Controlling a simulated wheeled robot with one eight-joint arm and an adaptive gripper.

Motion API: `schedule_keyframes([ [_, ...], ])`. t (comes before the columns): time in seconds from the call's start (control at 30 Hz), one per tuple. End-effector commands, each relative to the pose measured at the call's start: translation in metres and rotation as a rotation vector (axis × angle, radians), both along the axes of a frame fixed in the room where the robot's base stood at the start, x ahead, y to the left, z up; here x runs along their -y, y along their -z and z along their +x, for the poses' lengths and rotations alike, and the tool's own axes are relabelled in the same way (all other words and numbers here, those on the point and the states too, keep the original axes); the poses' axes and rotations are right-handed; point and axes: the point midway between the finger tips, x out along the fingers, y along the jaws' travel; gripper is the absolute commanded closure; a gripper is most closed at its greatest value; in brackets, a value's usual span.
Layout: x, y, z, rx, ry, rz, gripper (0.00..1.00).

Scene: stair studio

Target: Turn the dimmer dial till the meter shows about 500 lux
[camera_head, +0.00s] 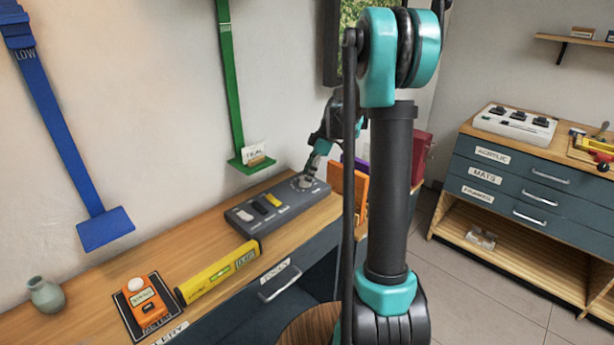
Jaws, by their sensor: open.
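The dimmer dial (303,184) is a small round knob at the right end of a dark grey control box (262,217) on the wooden counter. My gripper (307,177) points down at the dial, with its fingertips at or just above it. It is open. I cannot tell whether the fingers touch the dial, and they partly hide it. The orange light meter (146,311) with a white dome lies on a dark mat labelled METER at the front left. Its reading is too small to make out.
A yellow level (218,273) lies between the meter and the box. A grey-green vase (46,295) stands at far left. Blue (105,228) and green (250,165) straps hang on the wall. Orange and red upright items stand right of the box, partly behind my arm.

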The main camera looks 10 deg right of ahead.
Motion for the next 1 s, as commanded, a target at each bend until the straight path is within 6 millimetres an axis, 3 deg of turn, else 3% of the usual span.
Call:
schedule_keyframes([
  [0.4, -0.0033, 0.0082, 0.0006, 0.0, 0.0, 0.0, 0.48],
  [0.8, -0.0033, 0.008, 0.0006, 0.0, 0.0, 0.0, 0.96],
  [1.0, -0.0033, 0.0079, 0.0004, 0.0, 0.011, 0.0, 0.97],
])
